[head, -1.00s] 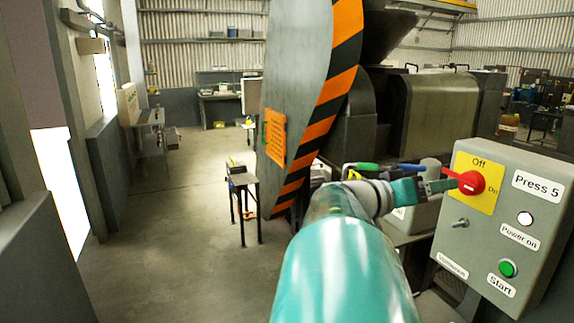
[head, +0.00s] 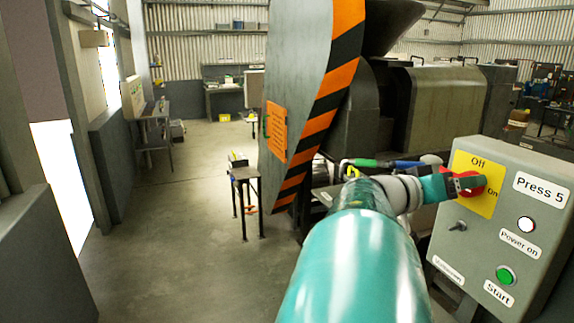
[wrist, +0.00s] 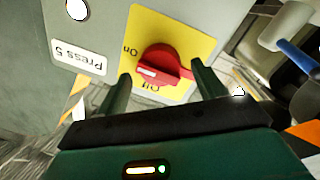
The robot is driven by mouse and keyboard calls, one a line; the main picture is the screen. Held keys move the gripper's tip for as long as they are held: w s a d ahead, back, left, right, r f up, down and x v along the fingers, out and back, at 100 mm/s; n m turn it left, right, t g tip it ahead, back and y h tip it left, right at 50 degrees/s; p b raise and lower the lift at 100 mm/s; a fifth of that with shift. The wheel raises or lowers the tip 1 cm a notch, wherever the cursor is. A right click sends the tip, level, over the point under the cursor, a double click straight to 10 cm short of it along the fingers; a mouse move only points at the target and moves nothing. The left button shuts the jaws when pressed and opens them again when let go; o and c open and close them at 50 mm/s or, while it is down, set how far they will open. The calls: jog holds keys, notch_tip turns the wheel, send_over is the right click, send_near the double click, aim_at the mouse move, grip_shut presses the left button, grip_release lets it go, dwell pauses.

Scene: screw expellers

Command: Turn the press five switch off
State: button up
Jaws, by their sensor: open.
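The Press 5 control box (head: 515,225) stands at the right in the head view. Its red rotary switch (head: 474,183) sits on a yellow plate (head: 490,204) marked Off at the top and On at the right. In the wrist view the plate is upside down, and the white mark on the red switch (wrist: 163,64) points left, towards On. My gripper (head: 464,186) is open right in front of the switch and partly hides it in the head view. In the wrist view its two fingers (wrist: 161,76) lie either side of the knob. I cannot tell whether they touch it.
Below the switch are a small toggle (head: 458,226), a white Power on lamp (head: 526,224) and a green Start button (head: 505,275). The large press with a striped guard (head: 325,100) stands behind my arm.

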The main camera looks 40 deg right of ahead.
jog(key=shift+s+d, duration=0.25)
jog(key=shift+d, duration=0.35)
jog(key=shift+a+r, duration=0.1)
jog(key=shift+a, duration=0.15)
jog(key=shift+d, duration=0.2)
jog(key=shift+c, duration=0.4)
jog(key=shift+a, duration=0.15)
jog(key=c, duration=0.9)
